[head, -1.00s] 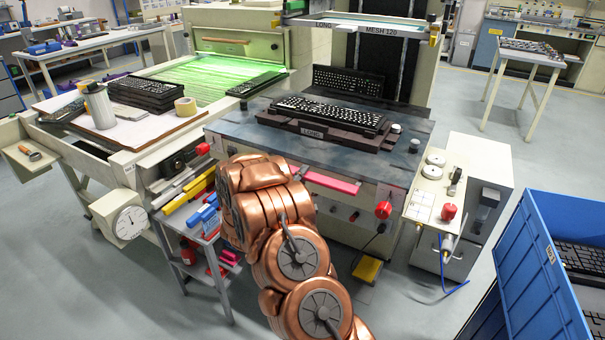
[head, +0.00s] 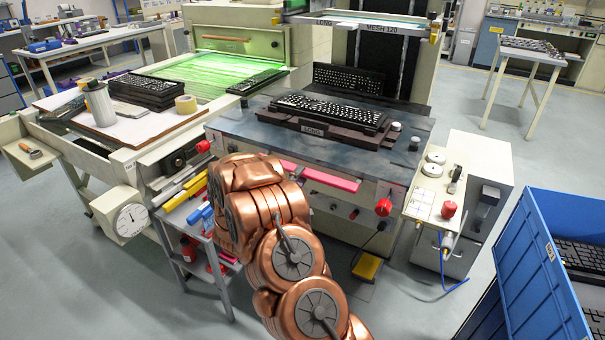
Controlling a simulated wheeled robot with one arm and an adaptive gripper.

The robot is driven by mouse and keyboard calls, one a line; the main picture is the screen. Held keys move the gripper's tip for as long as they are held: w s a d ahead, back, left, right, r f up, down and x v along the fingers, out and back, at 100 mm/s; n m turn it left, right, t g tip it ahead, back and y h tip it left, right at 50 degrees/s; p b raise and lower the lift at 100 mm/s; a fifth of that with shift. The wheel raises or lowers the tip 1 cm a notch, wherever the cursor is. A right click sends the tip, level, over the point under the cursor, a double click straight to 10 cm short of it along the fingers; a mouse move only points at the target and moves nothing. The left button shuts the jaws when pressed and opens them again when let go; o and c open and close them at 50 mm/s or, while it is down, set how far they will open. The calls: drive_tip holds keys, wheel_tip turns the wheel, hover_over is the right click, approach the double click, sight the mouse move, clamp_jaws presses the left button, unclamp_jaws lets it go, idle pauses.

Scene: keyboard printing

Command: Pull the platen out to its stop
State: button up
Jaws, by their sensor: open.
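The platen (head: 235,122) is a dark, worn blue-grey slab on the front of the printing machine. A dark nest labelled LONG (head: 312,131) sits on it and holds a black keyboard with white legends (head: 330,109). A pink bar (head: 331,179) runs along the platen's front edge, and my arm covers its left part. My copper arm rises from the bottom of the picture to the platen's front left. My gripper is hidden behind the arm, so its place relative to the platen and the pink bar cannot be seen.
The raised screen frame marked MESH 120 (head: 381,28) is behind the platen. A tool cart (head: 209,225) stands close left of my arm. A side cabinet with red knob (head: 448,209) stands right, and a blue crate (head: 547,262) is at far right. Floor between them is partly clear.

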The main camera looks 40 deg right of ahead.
drive_tip(key=v, duration=0.9)
drive_tip(key=shift+a, duration=0.2)
drive_tip(key=shift+f, duration=0.1)
